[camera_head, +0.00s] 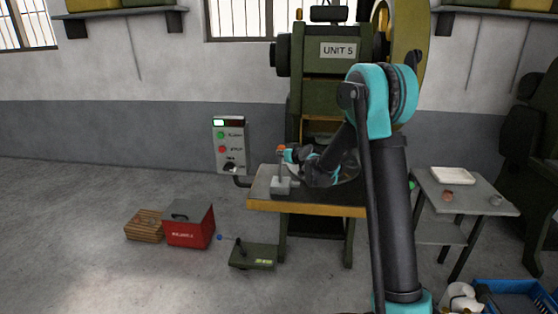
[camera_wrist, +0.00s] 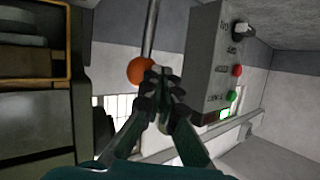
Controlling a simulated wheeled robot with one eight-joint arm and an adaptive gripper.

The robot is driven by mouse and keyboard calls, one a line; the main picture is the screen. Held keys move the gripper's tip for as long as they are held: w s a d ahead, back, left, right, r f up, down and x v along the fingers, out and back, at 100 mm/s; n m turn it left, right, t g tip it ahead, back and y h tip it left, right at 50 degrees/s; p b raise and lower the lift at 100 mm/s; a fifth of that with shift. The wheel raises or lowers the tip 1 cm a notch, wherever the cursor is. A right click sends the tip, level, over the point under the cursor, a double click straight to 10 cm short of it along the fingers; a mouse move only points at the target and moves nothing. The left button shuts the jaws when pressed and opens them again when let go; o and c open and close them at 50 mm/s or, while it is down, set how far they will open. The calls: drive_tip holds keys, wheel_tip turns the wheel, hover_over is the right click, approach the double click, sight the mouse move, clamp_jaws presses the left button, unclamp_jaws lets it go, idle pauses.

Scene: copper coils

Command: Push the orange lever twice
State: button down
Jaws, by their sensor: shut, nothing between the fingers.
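The orange lever knob (camera_head: 281,148) tops a thin upright rod on a grey block (camera_head: 281,186) at the left end of the machine's table. In the wrist view the orange knob (camera_wrist: 141,71) lies just left of my fingertips, with its metal rod running to the top of the picture. My gripper (camera_wrist: 163,73) is shut and empty, its tips beside the knob. Whether they touch it I cannot tell. In the head view my gripper (camera_head: 290,154) is close to the right of the knob, small and partly hidden by my arm.
The green press marked UNIT 5 (camera_head: 338,50) stands behind the table (camera_head: 330,209). A control box (camera_head: 230,145) with green and red buttons is on the left, also large in the wrist view (camera_wrist: 212,55). A red toolbox (camera_head: 188,224) and a side table (camera_head: 465,198) stand apart.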

drive_tip(key=shift+s, duration=0.1)
drive_tip(key=s+f, duration=0.1)
drive_tip(key=s, duration=0.6)
drive_tip(key=shift+a+f, duration=0.15)
drive_tip(key=shift+f, duration=0.1)
idle(0.6)
drive_tip(key=shift+s, duration=0.2)
drive_tip(key=s, duration=0.2)
drive_tip(key=s+f, duration=0.1)
drive_tip(key=s, duration=0.1)
drive_tip(key=shift+s, duration=0.35)
idle(0.6)
drive_tip(key=s+d+f+m+g+h, duration=0.1)
drive_tip(key=s+d+f+g+h, duration=0.1)
drive_tip(key=s+d, duration=0.7)
drive_tip(key=s+d+f+m+g+h, duration=0.2)
drive_tip(key=s+d, duration=0.8)
drive_tip(key=s, duration=0.5)
drive_tip(key=s+d+f+m+g+h, duration=0.2)
drive_tip(key=s+d+f+g+h, duration=0.1)
drive_tip(key=s+d, duration=0.6)
drive_tip(key=s, duration=0.3)
drive_tip(key=shift+d+f+g+h, duration=0.2)
drive_tip(key=shift+f+g+h, duration=0.2)
